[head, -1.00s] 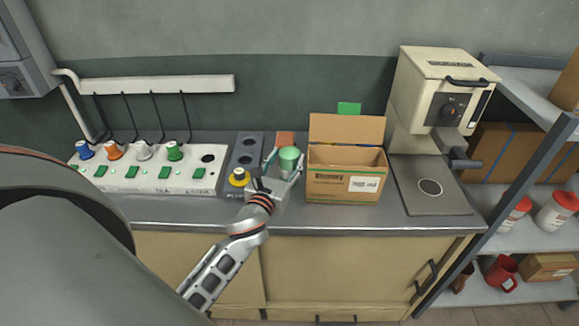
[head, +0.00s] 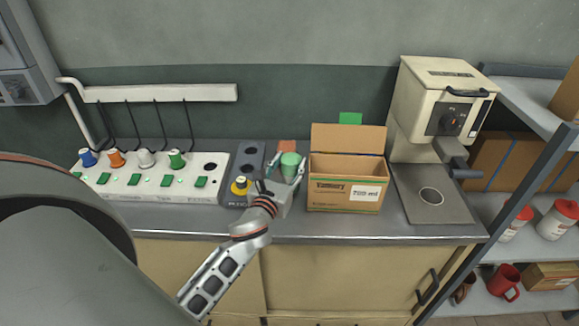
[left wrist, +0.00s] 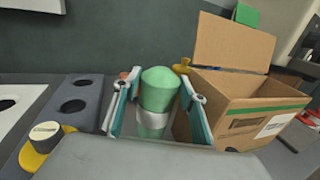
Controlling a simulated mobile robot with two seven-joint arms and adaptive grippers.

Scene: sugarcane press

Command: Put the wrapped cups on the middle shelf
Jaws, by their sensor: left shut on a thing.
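My left gripper (head: 287,178) is shut on a green, rounded-top cup-like thing (head: 290,163) at the counter, just left of the open cardboard box. The left wrist view shows that green thing (left wrist: 158,92) upright between the two fingers, with a pale silvery band around its lower part. Whether it is a wrapped cup, and whether its base touches the counter, I cannot tell. The shelf rack stands at the right; its middle shelf (head: 507,250) holds white containers with red lids (head: 557,219). My right gripper is not in view.
The open cardboard box (head: 340,200) stands close right of my left gripper. A cream machine (head: 430,110) and its grey plate (head: 445,208) are farther right. Mugs (head: 503,281) are on the lower shelf.

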